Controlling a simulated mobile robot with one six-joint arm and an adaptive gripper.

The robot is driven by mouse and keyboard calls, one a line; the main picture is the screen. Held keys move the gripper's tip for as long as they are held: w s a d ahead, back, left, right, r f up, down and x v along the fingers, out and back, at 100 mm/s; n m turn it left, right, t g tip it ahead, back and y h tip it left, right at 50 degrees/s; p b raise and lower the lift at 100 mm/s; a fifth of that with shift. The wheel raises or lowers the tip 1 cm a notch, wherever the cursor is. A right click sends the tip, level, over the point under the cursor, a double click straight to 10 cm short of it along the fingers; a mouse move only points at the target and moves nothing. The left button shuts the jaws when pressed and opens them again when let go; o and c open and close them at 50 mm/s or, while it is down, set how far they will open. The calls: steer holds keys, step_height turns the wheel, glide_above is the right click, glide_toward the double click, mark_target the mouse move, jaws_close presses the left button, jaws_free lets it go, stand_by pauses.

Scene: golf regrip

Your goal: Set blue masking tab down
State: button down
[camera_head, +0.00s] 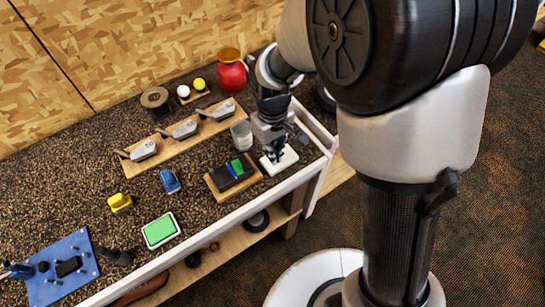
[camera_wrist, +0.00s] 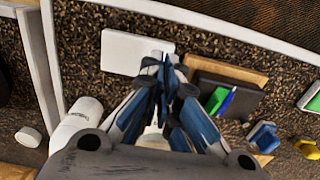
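My gripper (camera_head: 276,154) points down over a white pad (camera_head: 286,162) near the table's front right corner. In the wrist view the fingertips of my gripper (camera_wrist: 165,70) are close together over the edge of the white pad (camera_wrist: 125,52). A narrow bluish sliver shows between the fingertips; I cannot tell whether it is the blue masking tab or part of the fingers. The contact with the pad is hidden. A dark block on a wooden board (camera_head: 218,187) stands just left of the pad, with a green piece (camera_head: 241,166) and a slim blue piece (camera_head: 231,170) on it.
A grey cup (camera_head: 241,135) stands close behind my gripper. Club heads lie on a wooden rack (camera_head: 177,144). A red vase (camera_head: 231,73) stands at the back. A blue item (camera_head: 170,181), a yellow item (camera_head: 120,203) and a green pad (camera_head: 160,230) lie to the left, with bare table between.

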mark_target(272, 166)
steer(key=shift+f+b, duration=0.5)
steer(key=shift+f, duration=1.45)
steer(key=shift+f, duration=0.2)
steer(key=c, duration=1.8)
jaws_free()
steer(key=shift+r, duration=0.15)
